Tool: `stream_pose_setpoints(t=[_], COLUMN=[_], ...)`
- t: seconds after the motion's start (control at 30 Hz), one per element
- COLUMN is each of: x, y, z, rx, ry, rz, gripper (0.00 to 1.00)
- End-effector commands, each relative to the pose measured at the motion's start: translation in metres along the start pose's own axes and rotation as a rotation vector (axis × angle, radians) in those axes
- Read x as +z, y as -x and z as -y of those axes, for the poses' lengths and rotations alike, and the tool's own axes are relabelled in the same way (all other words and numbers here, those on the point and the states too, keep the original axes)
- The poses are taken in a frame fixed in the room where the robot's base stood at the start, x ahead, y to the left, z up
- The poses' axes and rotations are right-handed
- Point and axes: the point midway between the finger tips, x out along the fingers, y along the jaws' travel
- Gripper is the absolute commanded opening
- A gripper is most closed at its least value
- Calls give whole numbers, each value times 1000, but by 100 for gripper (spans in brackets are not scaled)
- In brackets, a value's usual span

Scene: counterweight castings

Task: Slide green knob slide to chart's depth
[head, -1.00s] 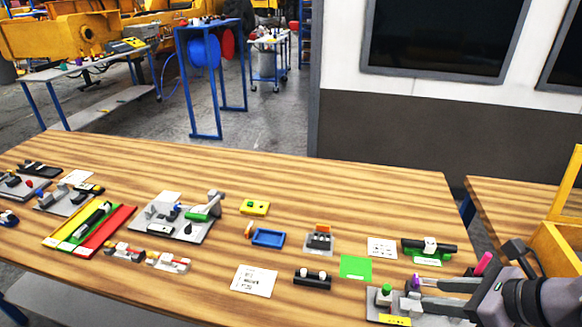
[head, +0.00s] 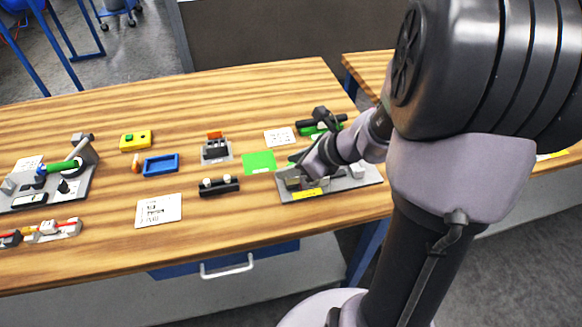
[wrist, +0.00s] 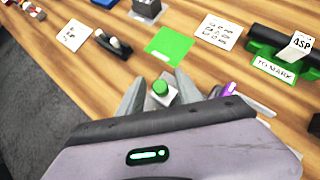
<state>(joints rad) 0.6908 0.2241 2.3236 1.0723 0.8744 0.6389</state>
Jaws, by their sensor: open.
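The green knob (wrist: 160,87) stands on a small pale block in the wrist view, between the two fingers of my gripper (wrist: 160,77). The fingers are open, one on each side; I cannot tell whether either touches it. In the head view my gripper (head: 291,172) is over the grey fixture plate (head: 368,177) with a yellow label, and hides the knob. Two white printed cards lie on the table, one front left (head: 159,210) and one farther back (head: 279,137). Their print is too small to read, so I cannot tell which is the chart.
A purple knob (wrist: 229,89) is just right of my gripper. A green square (head: 259,163) lies left of the plate. A black cylinder on a green holder (wrist: 290,50) is behind it. A black block with two pale knobs (head: 219,187) and a blue tray (head: 161,165) are farther left.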

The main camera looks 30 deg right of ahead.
Motion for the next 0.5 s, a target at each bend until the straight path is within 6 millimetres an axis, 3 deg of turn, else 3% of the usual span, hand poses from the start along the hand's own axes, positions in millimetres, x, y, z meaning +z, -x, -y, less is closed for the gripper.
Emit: stream_pose_setpoints(t=[0.17, 0.37, 0.5], x=[0, 0, 0], y=[0, 1, 1], z=[0, 0, 0], rx=[0, 0, 0], ry=[0, 0, 1], rz=[0, 0, 0], gripper=[41, 2, 0])
